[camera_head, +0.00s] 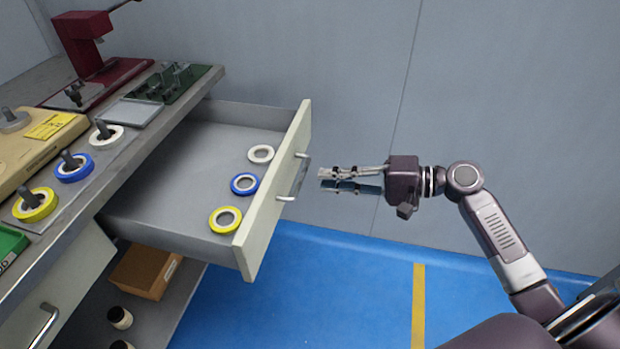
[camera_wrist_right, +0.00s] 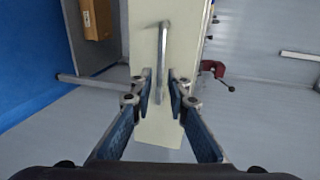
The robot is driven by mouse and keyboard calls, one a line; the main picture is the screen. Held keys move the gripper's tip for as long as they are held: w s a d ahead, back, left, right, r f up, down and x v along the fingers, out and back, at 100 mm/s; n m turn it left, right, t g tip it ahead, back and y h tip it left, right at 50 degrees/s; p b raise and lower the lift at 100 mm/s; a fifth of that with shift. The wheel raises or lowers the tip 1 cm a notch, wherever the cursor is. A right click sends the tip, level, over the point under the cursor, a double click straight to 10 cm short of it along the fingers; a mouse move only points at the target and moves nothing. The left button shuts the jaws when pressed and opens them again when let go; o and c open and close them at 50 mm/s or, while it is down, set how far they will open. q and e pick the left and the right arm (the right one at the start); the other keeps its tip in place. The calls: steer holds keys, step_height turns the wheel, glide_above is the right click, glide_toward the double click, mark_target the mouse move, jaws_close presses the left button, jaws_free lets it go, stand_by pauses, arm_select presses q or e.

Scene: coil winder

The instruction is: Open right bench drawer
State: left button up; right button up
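The right bench drawer (camera_head: 180,165) is pulled far out from under the bench top. Its cream front (camera_head: 275,190) carries a metal bar handle (camera_head: 296,180). In the drawer lie a white ring (camera_head: 260,154), a blue ring (camera_head: 244,183) and a yellow ring (camera_head: 225,219). My right gripper (camera_head: 322,180) is open and empty, a short gap in front of the handle. In the right wrist view the handle (camera_wrist_right: 162,62) stands ahead of the parted fingers (camera_wrist_right: 163,92), apart from them. My left gripper is not in view.
The bench top (camera_head: 75,190) at the left holds ring spools on posts, a green board (camera_head: 172,82) and a red press (camera_head: 88,45). A cardboard box (camera_head: 145,272) and dark bottles sit on the shelf below. Blue floor (camera_head: 330,290) is clear right of the drawer.

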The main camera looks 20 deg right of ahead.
steer(key=shift+v, duration=2.4)
steer(key=shift+f, duration=0.1)
